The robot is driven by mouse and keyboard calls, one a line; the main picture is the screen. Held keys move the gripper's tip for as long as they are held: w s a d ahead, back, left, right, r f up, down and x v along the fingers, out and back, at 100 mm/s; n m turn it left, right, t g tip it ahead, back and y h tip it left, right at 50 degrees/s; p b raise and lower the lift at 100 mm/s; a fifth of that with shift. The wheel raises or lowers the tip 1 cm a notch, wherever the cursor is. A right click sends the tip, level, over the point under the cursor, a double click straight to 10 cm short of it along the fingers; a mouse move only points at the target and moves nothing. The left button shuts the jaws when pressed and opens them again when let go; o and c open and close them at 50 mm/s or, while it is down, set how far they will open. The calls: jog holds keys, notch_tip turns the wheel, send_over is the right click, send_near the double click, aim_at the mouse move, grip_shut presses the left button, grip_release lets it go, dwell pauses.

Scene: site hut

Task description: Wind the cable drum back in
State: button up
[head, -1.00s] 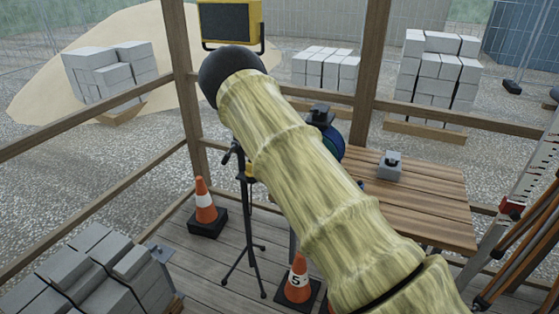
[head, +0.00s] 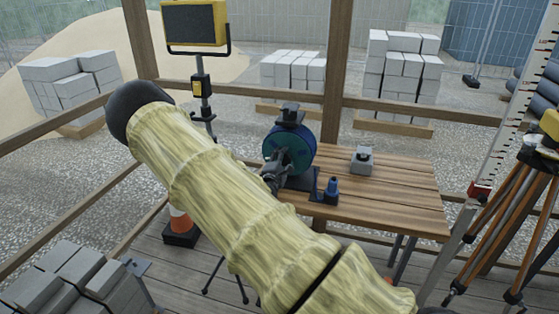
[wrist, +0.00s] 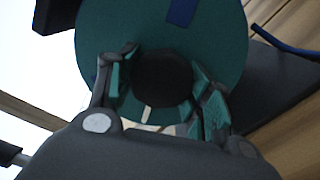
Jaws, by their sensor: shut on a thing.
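The cable drum (head: 299,143), blue-rimmed with a teal face, stands upright in a dark stand at the left end of a wooden bench. My gripper (head: 279,174) is at the drum's near face, partly hidden behind my pale-sleeved arm. In the wrist view the teal drum face (wrist: 225,35) fills the upper middle. My gripper (wrist: 162,95) has its two fingers on either side of a dark round knob (wrist: 160,78) on that face and is shut on it. I cannot tell whether this knob is the drum's crank or its hub. A blue patch shows near the face's top.
The bench (head: 400,195) also bears a small blue item (head: 332,190) and a grey box (head: 362,160) right of the drum. A yellow work lamp (head: 195,24) on a stand, a cone (head: 180,226) and grey blocks (head: 65,280) are left. A tripod (head: 505,225) stands right.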

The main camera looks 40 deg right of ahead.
jog(key=shift+w+d+r, duration=0.15)
jog(key=shift+w+r, duration=0.05)
jog(key=shift+r, duration=0.25)
jog(key=o, duration=1.3)
jog(key=shift+o, duration=0.8)
jog(key=shift+s+f, duration=0.1)
jog(key=shift+f, duration=0.25)
jog(key=shift+f, duration=0.1)
jog(key=shift+s+a, duration=0.15)
jog(key=shift+a, duration=0.15)
jog(key=v, duration=1.1)
jog(key=shift+s+a, duration=0.15)
jog(key=shift+a, duration=0.05)
